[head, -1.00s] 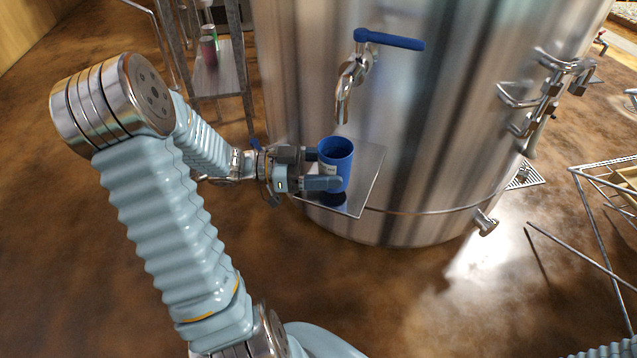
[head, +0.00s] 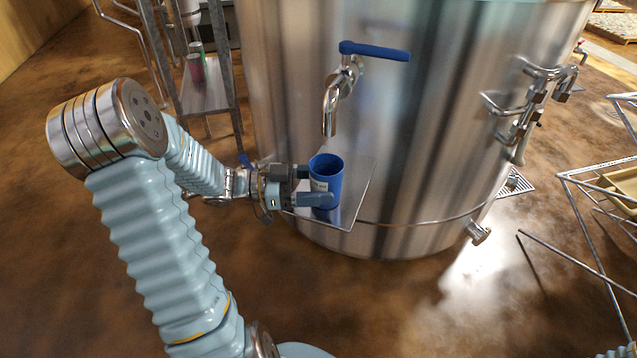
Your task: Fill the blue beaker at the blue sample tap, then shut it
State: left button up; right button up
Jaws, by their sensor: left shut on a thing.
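The blue beaker (head: 327,178) is upright in my left gripper (head: 312,187), which is shut on it. The sample tap (head: 331,108) has a curved steel spout and a blue lever handle (head: 375,51) that points right. The spout's mouth is above the beaker's rim, with a gap. No stream shows. My right gripper is not in view.
The large steel tank (head: 440,130) fills the back. Locked clamps (head: 524,105) and a low outlet (head: 478,232) are on its right side. A wire-frame stand (head: 590,215) is at right. Brown floor lies open in front.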

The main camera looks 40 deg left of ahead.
pick_arm(q)
jog(key=o, duration=1.3)
jog(key=shift+c, duration=0.2)
jog(key=v, duration=1.3)
jog(key=shift+s+a, duration=0.25)
jog(key=shift+a, duration=0.05)
